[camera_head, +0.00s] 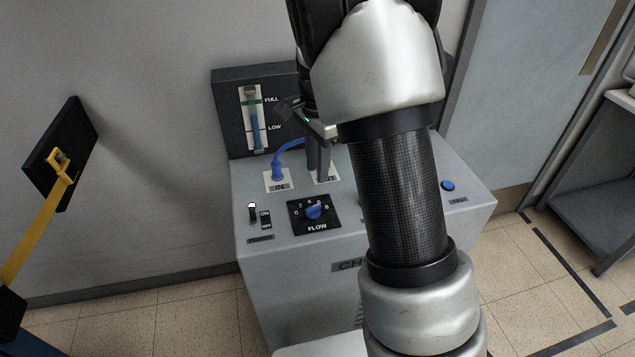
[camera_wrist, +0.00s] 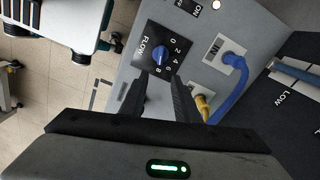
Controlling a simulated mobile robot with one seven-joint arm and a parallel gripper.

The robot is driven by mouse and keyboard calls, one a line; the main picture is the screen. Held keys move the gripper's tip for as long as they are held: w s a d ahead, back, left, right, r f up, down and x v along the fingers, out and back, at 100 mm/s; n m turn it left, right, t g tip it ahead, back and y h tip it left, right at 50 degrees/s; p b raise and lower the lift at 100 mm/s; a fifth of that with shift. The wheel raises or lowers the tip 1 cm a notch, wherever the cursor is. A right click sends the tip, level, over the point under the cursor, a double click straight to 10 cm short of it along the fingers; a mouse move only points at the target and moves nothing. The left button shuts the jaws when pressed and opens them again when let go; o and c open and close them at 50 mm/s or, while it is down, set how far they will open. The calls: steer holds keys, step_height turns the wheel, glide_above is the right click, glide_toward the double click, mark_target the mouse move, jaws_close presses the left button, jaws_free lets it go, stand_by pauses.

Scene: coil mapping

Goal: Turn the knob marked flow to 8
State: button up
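The flow knob (camera_head: 314,212) is blue and sits on a black dial plate marked FLOW, with numbers from 0 to 8, on top of the grey chiller box (camera_head: 270,262). It also shows in the wrist view (camera_wrist: 161,56), just beyond my fingertips. I cannot clearly read which number it points to. My gripper (camera_wrist: 158,80) has its two dark fingers parted with nothing between them. In the head view my gripper (camera_head: 319,176) is behind the knob, near the hose ports, apart from the knob. My arm hides the right part of the box top.
A blue hose (camera_head: 284,150) rises from the IN port beside my fingers; a yellow hose (camera_wrist: 200,104) is close by in the wrist view. An ON/OFF switch (camera_head: 252,212) is left of the dial. A level gauge panel (camera_head: 228,110) stands behind. A blue button (camera_head: 447,185) is at right.

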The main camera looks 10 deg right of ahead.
step_height(320, 180, up, 6)
steer(key=shift+f, duration=0.15)
stand_by(0.4)
steer(key=s+r+n+t+y+p, duration=0.1)
steer(key=s+r+n+t+p, duration=0.35)
steer(key=s+r, duration=0.9)
steer(key=s+a+r+n+t+h+p, duration=0.1)
steer(key=s+r+n+p, duration=0.2)
steer(key=s+n, duration=0.7)
steer(key=v, duration=0.3)
steer(key=shift+s+a+p, duration=0.15)
steer(key=shift+s+p, duration=0.1)
steer(key=shift+p, duration=0.15)
